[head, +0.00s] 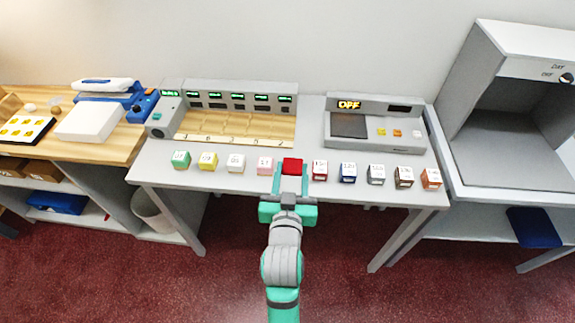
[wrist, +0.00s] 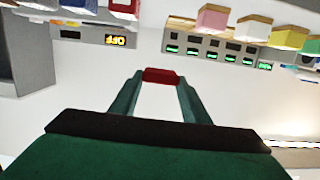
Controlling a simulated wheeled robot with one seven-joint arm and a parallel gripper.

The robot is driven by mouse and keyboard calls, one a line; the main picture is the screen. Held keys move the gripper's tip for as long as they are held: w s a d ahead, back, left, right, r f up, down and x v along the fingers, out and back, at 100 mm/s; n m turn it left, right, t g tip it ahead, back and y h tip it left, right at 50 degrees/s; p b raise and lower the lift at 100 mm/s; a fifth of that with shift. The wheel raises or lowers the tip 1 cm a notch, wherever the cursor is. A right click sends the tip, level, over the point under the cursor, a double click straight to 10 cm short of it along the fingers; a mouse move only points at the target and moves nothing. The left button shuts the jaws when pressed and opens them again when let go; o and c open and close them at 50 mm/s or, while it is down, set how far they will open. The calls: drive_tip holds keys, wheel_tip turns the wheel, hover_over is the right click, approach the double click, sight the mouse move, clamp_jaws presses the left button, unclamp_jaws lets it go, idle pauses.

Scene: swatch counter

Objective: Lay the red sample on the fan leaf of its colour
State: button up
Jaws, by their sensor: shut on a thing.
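The red sample (head: 292,166) is a small bright red block between the fingertips of my gripper (head: 290,182), over the front part of the grey counter. In the wrist view the red sample (wrist: 161,75) spans the tips of my gripper (wrist: 160,82), which is shut on it. Whether it touches the counter I cannot tell. I cannot make out a fan with coloured leaves in either view.
A row of labelled cubes stands along the counter's front, including a pink one (head: 265,166) and a dark red one (head: 320,170) beside my gripper. Behind are a slatted wooden unit (head: 240,128) and a grey device (head: 372,125) reading OFF. A grey booth (head: 510,120) stands right.

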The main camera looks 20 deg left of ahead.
drive_tip(key=w+a+f, duration=0.1)
drive_tip(key=w+f, duration=0.1)
drive_tip(key=w, duration=0.2)
drive_tip(key=w+a+f, duration=0.1)
drive_tip(key=w+f, duration=0.2)
drive_tip(key=w+a+f, duration=0.1)
drive_tip(key=w+f, duration=0.2)
drive_tip(key=w, duration=0.1)
drive_tip(key=shift+w+a+f, duration=0.25)
drive_tip(key=shift+w, duration=0.05)
drive_tip(key=shift+w+f, duration=0.25)
drive_tip(key=shift+f, duration=0.05)
drive_tip(key=shift+w+a+f, duration=0.1)
drive_tip(key=shift+f, duration=1.55)
drive_tip(key=shift+f, duration=0.2)
drive_tip(key=o, duration=1)
drive_tip(key=shift+r, duration=0.15)
